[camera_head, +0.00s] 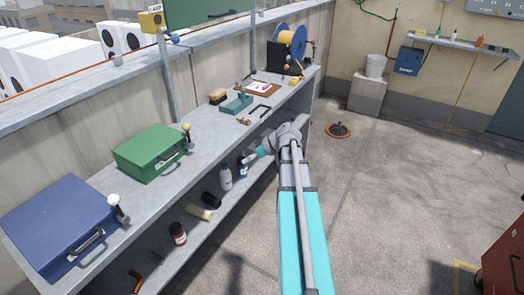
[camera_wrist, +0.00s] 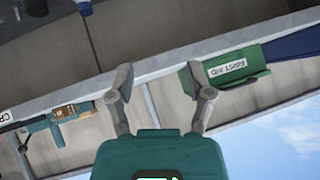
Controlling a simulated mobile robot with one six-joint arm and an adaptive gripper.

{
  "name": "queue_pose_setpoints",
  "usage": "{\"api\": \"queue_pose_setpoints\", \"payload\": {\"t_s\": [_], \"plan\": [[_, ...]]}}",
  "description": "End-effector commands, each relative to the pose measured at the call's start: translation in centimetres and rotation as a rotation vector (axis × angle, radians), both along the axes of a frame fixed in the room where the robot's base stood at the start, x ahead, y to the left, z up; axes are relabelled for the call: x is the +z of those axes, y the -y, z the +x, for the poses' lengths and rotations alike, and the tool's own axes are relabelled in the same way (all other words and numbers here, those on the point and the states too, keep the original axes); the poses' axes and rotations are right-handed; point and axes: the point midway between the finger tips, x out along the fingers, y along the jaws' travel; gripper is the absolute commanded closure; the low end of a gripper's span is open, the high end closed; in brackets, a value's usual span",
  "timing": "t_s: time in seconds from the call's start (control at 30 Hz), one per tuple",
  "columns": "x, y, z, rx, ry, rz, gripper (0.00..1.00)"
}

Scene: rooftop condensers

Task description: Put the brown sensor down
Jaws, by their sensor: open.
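My gripper (camera_head: 252,157) is in front of the long bench, near the gap between its top and its lower shelf. In the wrist view my gripper (camera_wrist: 160,82) has its two grey fingers spread wide, with nothing between them. I cannot make out a brown sensor for certain in either view. A small brown item (camera_head: 245,121) lies near the front edge of the bench top (camera_head: 205,141), too small to identify.
A green first-aid case (camera_head: 150,151), also in the wrist view (camera_wrist: 235,74), and a blue case (camera_head: 60,226) stand on the bench top. A white bottle (camera_head: 226,178), a dark blue jar (camera_head: 243,167) and a dark red jar (camera_head: 178,234) stand on the lower shelf. The floor right is mostly clear.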

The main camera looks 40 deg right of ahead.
Motion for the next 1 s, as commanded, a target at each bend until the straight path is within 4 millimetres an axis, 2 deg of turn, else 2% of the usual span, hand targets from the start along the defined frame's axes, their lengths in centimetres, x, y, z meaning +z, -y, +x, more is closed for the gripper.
{"api": "queue_pose_setpoints", "payload": {"t_s": [0.03,0.2,0.5,0.8,1.0], "plan": [[-0.3,-1.7,-0.1,0.008,-0.033,-0.001,0.33],[-1.8,-7.2,-0.4,0.012,-0.173,-0.013,0.33],[-3.9,-15.9,-2.3,-0.02,-0.41,-0.086,0.33],[-5.4,-23.1,-5.4,-0.1,-0.592,-0.209,0.33],[-6.0,-26.8,-7.8,-0.176,-0.674,-0.31,0.33]]}}
